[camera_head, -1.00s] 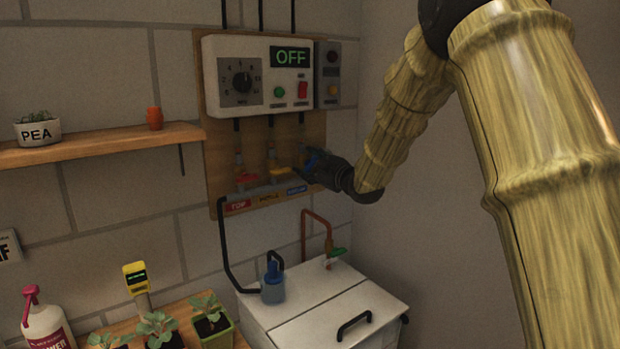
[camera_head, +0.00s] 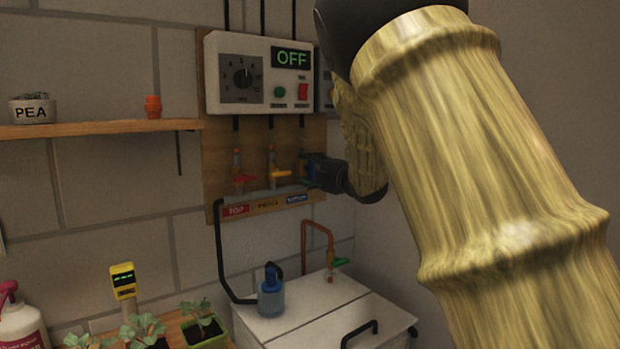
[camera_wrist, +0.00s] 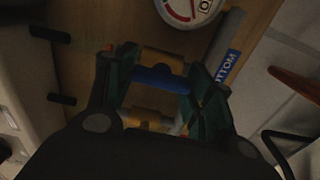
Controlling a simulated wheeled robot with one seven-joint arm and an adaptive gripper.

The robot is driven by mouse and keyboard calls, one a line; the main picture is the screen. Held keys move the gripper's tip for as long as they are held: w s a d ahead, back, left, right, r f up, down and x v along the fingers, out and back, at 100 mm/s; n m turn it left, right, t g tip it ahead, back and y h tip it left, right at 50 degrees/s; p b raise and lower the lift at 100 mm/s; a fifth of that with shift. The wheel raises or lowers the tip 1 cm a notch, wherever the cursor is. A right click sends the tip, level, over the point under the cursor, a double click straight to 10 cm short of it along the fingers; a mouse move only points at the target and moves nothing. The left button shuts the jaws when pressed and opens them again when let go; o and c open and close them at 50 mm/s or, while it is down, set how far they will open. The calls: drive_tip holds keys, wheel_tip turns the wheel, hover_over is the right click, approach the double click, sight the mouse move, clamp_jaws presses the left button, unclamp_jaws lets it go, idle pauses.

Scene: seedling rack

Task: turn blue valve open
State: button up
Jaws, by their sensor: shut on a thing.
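The blue valve handle (camera_wrist: 160,79) lies as a short bar between my two finger pads in the wrist view. My gripper (camera_wrist: 166,74) is shut on it, with a green-lined finger at each side. In the head view my gripper (camera_head: 309,170) is at the right end of the valve row and hides most of the blue valve. A blue label reading BOTTOM (camera_wrist: 227,67) is beside the right finger in the wrist view. The panel screen (camera_head: 291,58) above reads OFF. The handle's exact angle is hard to tell.
A red valve (camera_head: 243,180) and a yellow valve (camera_head: 279,174) are just left of my gripper. A control box (camera_head: 258,75) hangs above. A white lidded tank (camera_head: 310,310) with a blue pump (camera_head: 271,290) stands below. A shelf (camera_head: 100,129) is at left.

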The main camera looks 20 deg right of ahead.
drive_tip(key=shift+f, duration=0.1)
idle(0.5)
drive_tip(key=o, duration=1)
drive_tip(key=shift+o, duration=0.2)
drive_tip(key=shift+s, duration=0.1)
drive_tip(key=v, duration=1.1)
drive_tip(key=shift+s+d, duration=0.15)
drive_tip(key=shift+s, duration=0.25)
